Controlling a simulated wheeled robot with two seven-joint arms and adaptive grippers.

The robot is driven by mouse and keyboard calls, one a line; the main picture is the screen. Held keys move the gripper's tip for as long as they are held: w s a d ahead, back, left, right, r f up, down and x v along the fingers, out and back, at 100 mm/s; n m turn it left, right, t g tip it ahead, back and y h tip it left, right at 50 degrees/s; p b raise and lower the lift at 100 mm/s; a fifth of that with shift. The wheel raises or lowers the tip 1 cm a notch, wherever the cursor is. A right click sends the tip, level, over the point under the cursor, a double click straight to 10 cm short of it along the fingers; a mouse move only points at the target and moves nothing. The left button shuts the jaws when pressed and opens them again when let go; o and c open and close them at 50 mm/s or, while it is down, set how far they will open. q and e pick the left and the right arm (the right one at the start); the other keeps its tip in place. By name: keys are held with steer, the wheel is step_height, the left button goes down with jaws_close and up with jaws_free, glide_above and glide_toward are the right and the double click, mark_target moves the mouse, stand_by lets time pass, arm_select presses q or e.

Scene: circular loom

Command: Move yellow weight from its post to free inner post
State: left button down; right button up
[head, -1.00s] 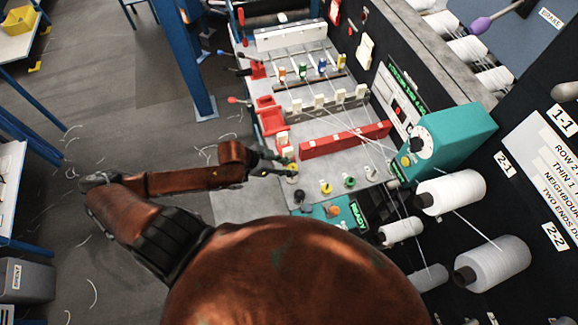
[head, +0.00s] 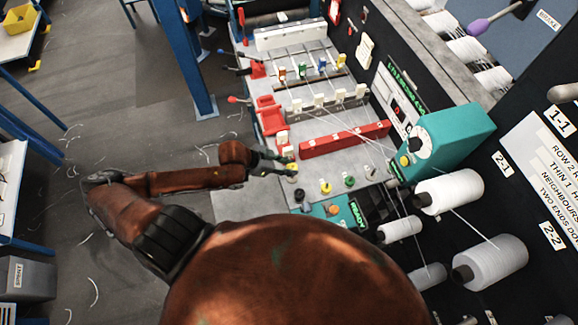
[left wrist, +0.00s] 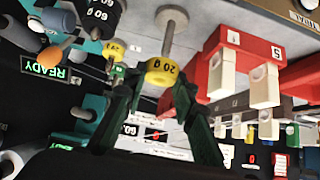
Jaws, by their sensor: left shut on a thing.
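The yellow weight (left wrist: 163,72), marked 20, sits between the fingertips of my left gripper (left wrist: 160,85) in the left wrist view. My left gripper is shut on it. A grey post (left wrist: 170,35) with a round base runs up to the weight; I cannot tell whether the weight is still around the post. In the head view the left gripper (head: 285,163) is at the left edge of the grey machine top, with the weight (head: 291,167) small at its tips. A second yellow weight (head: 326,188) stands to its right. My right gripper is not in view.
A green weight (head: 349,182) and an orange knob (head: 334,210) are close by. A red bar (head: 345,139) lies just behind the weights. The teal box (head: 450,140) and white thread spools (head: 451,194) are to the right.

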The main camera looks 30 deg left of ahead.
arm_select(q)
steer(key=shift+f, duration=0.2)
steer(key=shift+f, duration=0.35)
steer(key=shift+f, duration=0.15)
steer(key=shift+f+b, duration=0.35)
steer(key=shift+f, duration=0.05)
steer(key=shift+f, duration=0.1)
